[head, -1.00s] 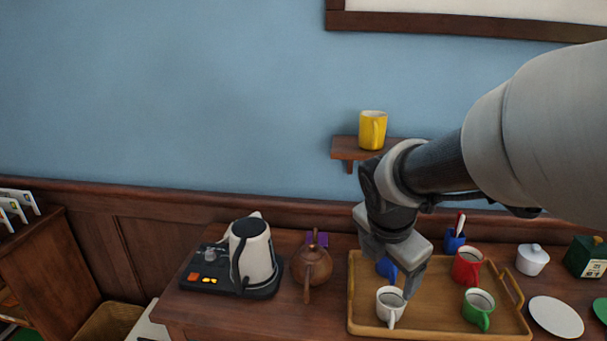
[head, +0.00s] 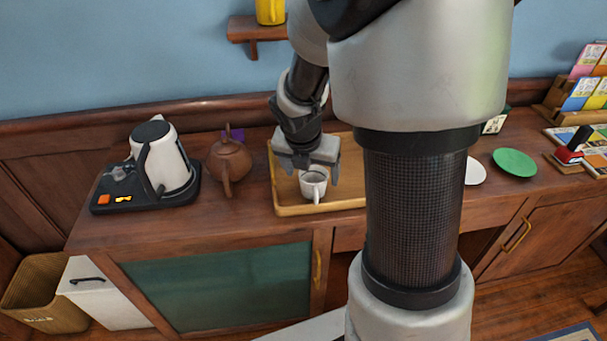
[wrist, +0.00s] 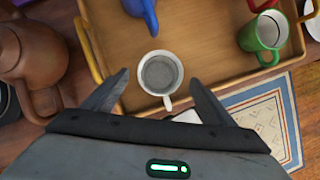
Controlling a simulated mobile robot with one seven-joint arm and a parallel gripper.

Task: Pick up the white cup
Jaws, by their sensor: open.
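The white cup (head: 314,184) stands upright on the wooden tray (head: 291,209) near its left end. In the wrist view the cup (wrist: 160,73) shows from above, with its handle toward my gripper. My gripper (head: 308,174) is open right by the cup in the head view. In the wrist view its two fingers (wrist: 158,85) are spread, one to each side of the cup's near part. Nothing is held. I cannot tell whether a finger touches the cup.
A green mug (wrist: 264,34) and a blue mug (wrist: 142,12) share the tray. A brown teapot (head: 229,160) and a kettle (head: 160,158) stand to the left. A yellow mug (head: 270,11) sits on the wall shelf. My arm hides the tray's right part.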

